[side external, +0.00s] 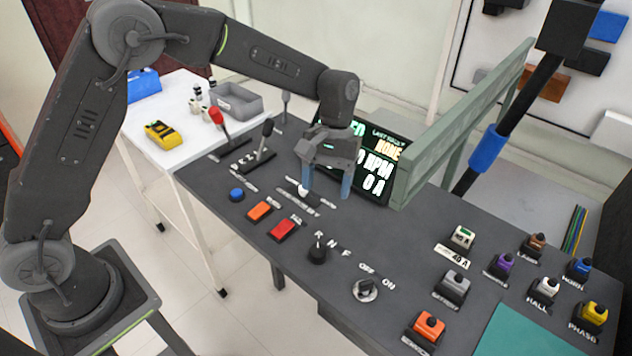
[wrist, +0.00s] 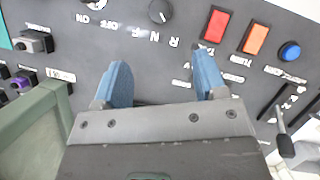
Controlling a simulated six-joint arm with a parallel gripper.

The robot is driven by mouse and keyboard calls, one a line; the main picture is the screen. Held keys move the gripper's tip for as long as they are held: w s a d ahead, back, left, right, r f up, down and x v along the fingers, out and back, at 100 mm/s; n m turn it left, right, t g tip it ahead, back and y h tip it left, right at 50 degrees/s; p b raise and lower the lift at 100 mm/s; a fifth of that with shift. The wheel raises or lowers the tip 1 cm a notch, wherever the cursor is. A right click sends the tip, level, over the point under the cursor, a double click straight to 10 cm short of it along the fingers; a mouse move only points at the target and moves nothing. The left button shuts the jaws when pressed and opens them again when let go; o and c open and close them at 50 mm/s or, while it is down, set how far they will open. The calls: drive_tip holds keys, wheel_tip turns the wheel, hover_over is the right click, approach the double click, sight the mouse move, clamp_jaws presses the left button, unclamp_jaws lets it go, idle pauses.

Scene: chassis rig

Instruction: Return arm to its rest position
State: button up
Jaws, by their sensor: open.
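My gripper (side external: 326,182) hangs from my arm above the dark control panel (side external: 300,250), pointing down. Its two blue fingers are apart with nothing between them. In the side view it is near a small white-topped control (side external: 303,190) on the panel, and I cannot tell whether a finger touches it. In the wrist view the open fingers (wrist: 160,85) show over bare grey panel, below the row of knobs and buttons.
A green-grey frame (side external: 460,125) stands right of my gripper, beside a display screen (side external: 375,160). Levers (side external: 264,140) rise to the left. Buttons, including a red one (side external: 284,229), a key switch (side external: 365,290) and several connectors (side external: 452,285) sit on the panel. A white table (side external: 165,130) stands behind.

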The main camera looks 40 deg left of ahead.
drive_tip(key=s+a+r+m+t, duration=0.1)
drive_tip(key=s+a+r+t, duration=0.15)
drive_tip(key=s+r, duration=0.3)
drive_tip(key=s+a+r+m+t, duration=0.1)
drive_tip(key=s+a+r+t, duration=0.1)
drive_tip(key=s+a+r, duration=0.35)
drive_tip(key=s+a+r+m+t+y, duration=0.1)
drive_tip(key=s+a+t, duration=0.1)
drive_tip(key=s, duration=0.3)
drive_tip(key=s+a+r+m+t, duration=0.1)
drive_tip(key=s+t, duration=0.2)
drive_tip(key=s, duration=0.3)
drive_tip(key=shift+s+a+r+m+y, duration=0.15)
drive_tip(key=shift+a+r+m+y, duration=0.15)
drive_tip(key=shift+a+r+y, duration=0.1)
